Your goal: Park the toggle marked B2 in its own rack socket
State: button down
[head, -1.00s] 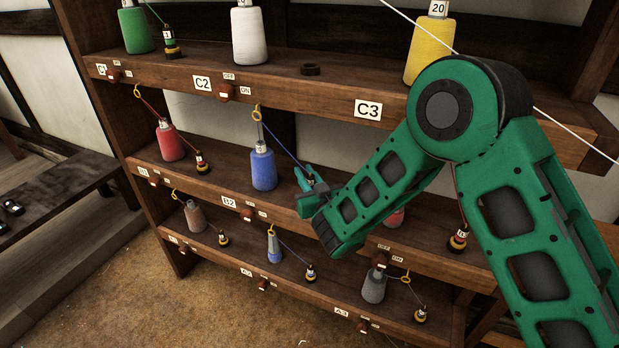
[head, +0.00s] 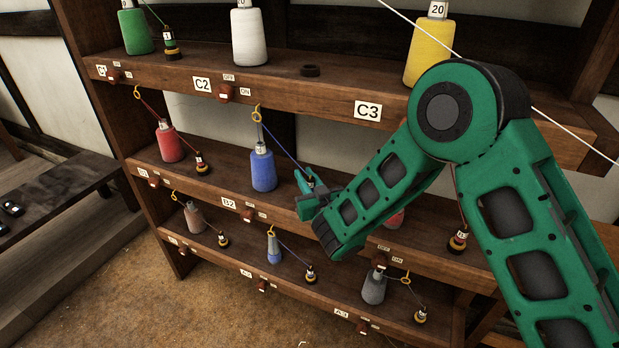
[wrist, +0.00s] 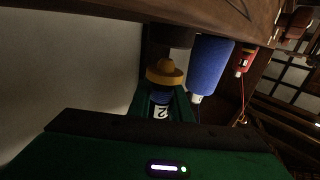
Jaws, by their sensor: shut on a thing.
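My gripper (wrist: 166,102) is shut on a toggle (wrist: 165,73) with a dark blue body, a yellow collar and a white tag whose lettering I cannot read surely. In the wrist view a dark round socket (wrist: 178,36) lies just beyond the toggle's collar end; I cannot tell whether they touch. In the head view my gripper (head: 312,192) is over the middle shelf, right of the blue bobbin (head: 263,170) above the B2 label (head: 229,203). A blue cord (head: 283,146) runs from the yellow eye (head: 256,114) to the gripper. My arm and gripper hide the socket there.
The blue bobbin (wrist: 209,65) stands close beside the gripper in the wrist view. The upper shelf (head: 300,90) overhangs this row and carries an empty dark socket ring (head: 310,70). A red bobbin (head: 169,143) and its parked toggle (head: 201,164) stand to the left.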

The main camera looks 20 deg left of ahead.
jog(key=shift+f, duration=0.3)
jog(key=c, duration=1.9)
grip_release()
